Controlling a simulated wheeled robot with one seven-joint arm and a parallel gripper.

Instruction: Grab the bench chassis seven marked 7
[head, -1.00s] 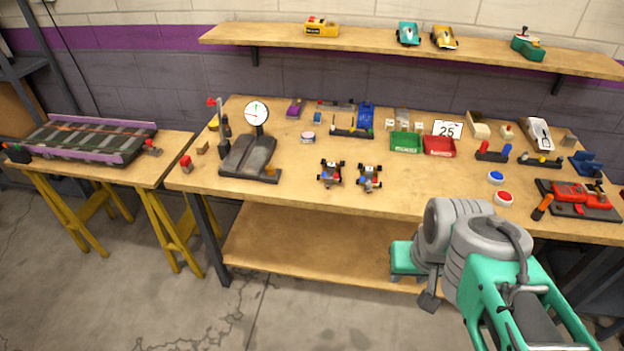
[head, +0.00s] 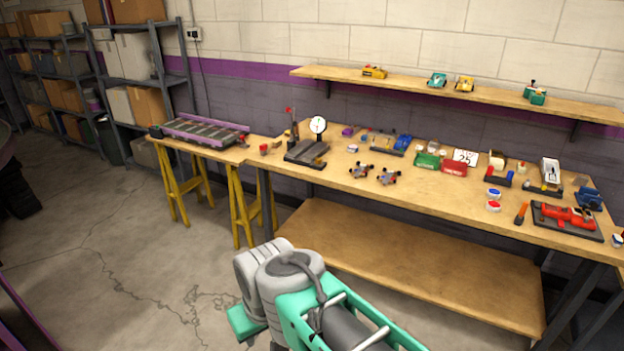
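Two small wheeled chassis stand side by side on the workbench (head: 460,203), near its front edge. The left chassis (head: 361,170) and the right chassis (head: 389,177) both have dark wheels with red and blue parts. No number can be read on either, so I cannot tell which is marked 7. My arm shows at the bottom centre, in front of the bench and apart from the chassis. My gripper's fingers do not show.
A scale with a round dial (head: 318,126) stands left of the chassis. Green (head: 427,161) and red (head: 454,168) bins sit behind them to the right. A side table with a track (head: 200,133) is at left. Open floor (head: 130,250) lies at front left.

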